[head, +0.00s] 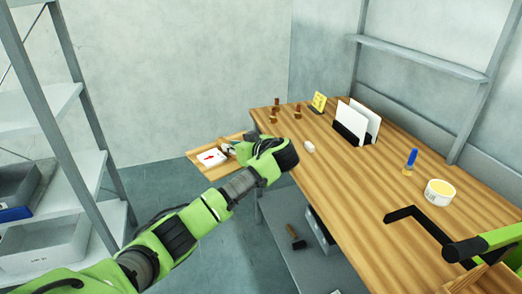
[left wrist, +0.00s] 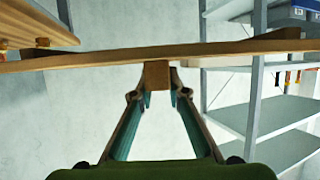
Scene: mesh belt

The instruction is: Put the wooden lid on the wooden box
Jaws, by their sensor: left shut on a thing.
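My left gripper (head: 232,149) is shut on a small block-like knob (left wrist: 158,75) of a flat wooden board, which looks like the wooden lid (head: 195,159). The lid is off the table's far left edge, over the floor, and a white card with a red mark shows on it. In the left wrist view the lid (left wrist: 230,48) is seen nearly edge-on, spanning the picture above the fingertips. A light wooden piece (head: 484,281) at the lower right corner may be the wooden box; it is mostly cut off.
The wooden table (head: 340,205) holds a small white block (head: 309,147), a black rack with white panels (head: 349,122), a tape roll (head: 440,192), a blue-handled tool (head: 410,160) and a black L-shaped square (head: 420,222). A grey shelf unit (head: 75,120) stands at left.

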